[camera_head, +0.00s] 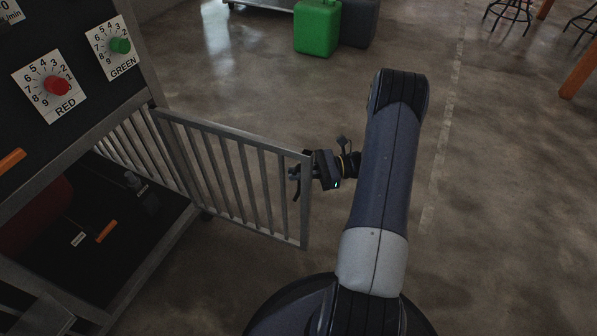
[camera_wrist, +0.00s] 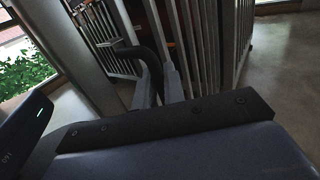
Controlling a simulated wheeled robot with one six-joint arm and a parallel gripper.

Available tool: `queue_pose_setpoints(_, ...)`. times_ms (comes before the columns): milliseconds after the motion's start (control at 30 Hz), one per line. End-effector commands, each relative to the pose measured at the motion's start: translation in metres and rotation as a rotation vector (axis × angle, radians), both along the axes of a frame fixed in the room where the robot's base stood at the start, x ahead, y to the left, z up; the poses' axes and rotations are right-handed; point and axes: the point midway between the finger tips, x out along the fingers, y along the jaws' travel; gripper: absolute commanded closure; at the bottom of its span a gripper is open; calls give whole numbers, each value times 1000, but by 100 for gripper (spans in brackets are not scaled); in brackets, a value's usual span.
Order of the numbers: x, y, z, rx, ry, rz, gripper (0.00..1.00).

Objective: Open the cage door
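The cage door (camera_head: 232,172) is a grey barred gate. It stands swung out from the dark cabinet, hinged at its left side, with its free end toward my arm. My gripper (camera_head: 297,180) is at the free edge of the door. In the wrist view, a dark curved handle (camera_wrist: 142,54) runs down between the two grey fingers of my gripper (camera_wrist: 160,85), which look closed around it. The door's bars (camera_wrist: 185,45) rise just behind. The fingertips are partly hidden in the head view.
The cabinet has a red knob (camera_head: 58,86) and a green knob (camera_head: 120,46) above a dark open compartment (camera_head: 90,225). Fixed bars (camera_head: 135,150) stand left of the door. A green case (camera_head: 317,27) stands at the back.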

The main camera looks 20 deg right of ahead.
Motion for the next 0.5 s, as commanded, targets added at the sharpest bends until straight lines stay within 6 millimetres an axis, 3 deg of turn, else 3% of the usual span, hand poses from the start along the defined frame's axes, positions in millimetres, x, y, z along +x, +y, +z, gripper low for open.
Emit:
queue_pose_setpoints(233,-1,-1,-1,-1,2,0,72)
queue_pose_setpoints(500,-1,-3,0,-1,1,-1,72)
